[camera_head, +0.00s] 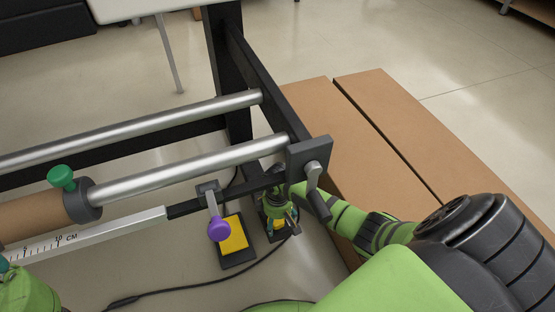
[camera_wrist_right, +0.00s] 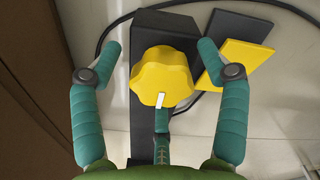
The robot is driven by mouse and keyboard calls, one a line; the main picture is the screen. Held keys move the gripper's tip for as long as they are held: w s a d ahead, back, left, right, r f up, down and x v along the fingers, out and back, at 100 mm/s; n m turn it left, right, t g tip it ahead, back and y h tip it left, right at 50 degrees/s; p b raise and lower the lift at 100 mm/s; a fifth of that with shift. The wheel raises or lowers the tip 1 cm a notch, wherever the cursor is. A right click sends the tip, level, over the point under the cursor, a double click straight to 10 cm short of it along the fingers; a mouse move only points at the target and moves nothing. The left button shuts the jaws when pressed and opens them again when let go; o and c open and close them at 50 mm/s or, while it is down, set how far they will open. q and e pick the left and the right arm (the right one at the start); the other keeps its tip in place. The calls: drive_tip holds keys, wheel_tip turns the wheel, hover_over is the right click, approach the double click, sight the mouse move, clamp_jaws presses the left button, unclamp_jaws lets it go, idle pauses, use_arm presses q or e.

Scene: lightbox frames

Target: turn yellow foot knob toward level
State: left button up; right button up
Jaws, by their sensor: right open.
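The yellow foot knob (camera_wrist_right: 163,77) has a lobed rim and a white mark on its near edge. It sits over a dark bar in the right wrist view. My right gripper (camera_wrist_right: 160,49) is open, with one teal finger on each side of the knob and a visible gap on both sides. In the head view my right gripper (camera_head: 278,212) is low beside the dark frame's near corner, and it mostly hides the knob. Part of my left arm shows at the lower left edge; its fingers are not clear.
A yellow plate on a dark base (camera_head: 233,235) lies on the floor left of my right gripper. A crank handle (camera_head: 315,190) and a purple-knobbed lever (camera_head: 219,228) are close by. A black cable (camera_head: 190,287) crosses the floor. Brown boards (camera_head: 385,130) lie to the right.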

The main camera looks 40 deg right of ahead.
drive_tip(key=c, duration=1.1)
drive_tip(key=shift+s, duration=0.1)
drive_tip(key=shift+c, duration=0.2)
